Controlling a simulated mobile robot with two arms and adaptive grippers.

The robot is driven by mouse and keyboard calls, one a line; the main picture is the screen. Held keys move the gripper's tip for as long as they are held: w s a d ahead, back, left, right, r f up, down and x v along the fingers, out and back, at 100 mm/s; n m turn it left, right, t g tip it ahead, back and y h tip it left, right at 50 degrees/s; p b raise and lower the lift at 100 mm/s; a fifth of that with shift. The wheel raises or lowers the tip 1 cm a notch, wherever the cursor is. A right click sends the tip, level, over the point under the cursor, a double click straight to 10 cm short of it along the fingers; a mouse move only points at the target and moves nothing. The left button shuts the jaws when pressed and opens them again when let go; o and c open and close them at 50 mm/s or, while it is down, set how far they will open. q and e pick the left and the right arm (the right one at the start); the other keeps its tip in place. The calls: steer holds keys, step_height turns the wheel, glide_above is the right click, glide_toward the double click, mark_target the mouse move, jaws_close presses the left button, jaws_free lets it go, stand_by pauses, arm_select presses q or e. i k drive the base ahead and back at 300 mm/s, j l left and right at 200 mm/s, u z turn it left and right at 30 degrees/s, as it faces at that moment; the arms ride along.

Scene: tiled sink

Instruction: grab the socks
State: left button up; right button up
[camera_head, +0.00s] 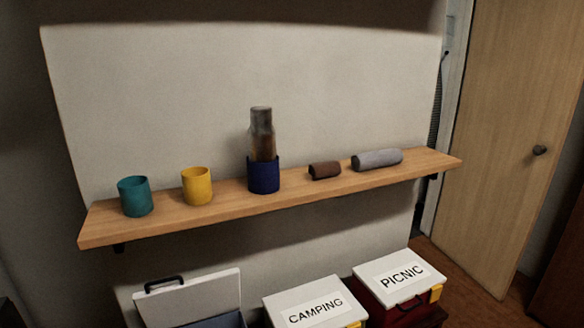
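A small dark brown roll (324,170) and a longer grey roll (377,160) lie on the right half of the wooden shelf (225,207). They may be rolled socks, but they are too small to tell surely. The brown roll is left of the grey one, with a narrow gap between them. Neither gripper is in view.
A teal cup (134,197), a yellow cup (197,187) and a blue cup (263,176) holding a brown-grey bottle-like object (262,133) stand on the shelf. Below are an open box (187,300), a CAMPING box (316,304) and a PICNIC box (400,282). A door (510,140) is at right.

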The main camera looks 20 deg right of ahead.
mark_target(325, 170)
steer(key=i+l+u, duration=0.1)
steer(key=l+u, duration=0.3)
steer(key=l, duration=0.45)
steer(key=l+u, duration=0.4)
steer(key=l, duration=0.4)
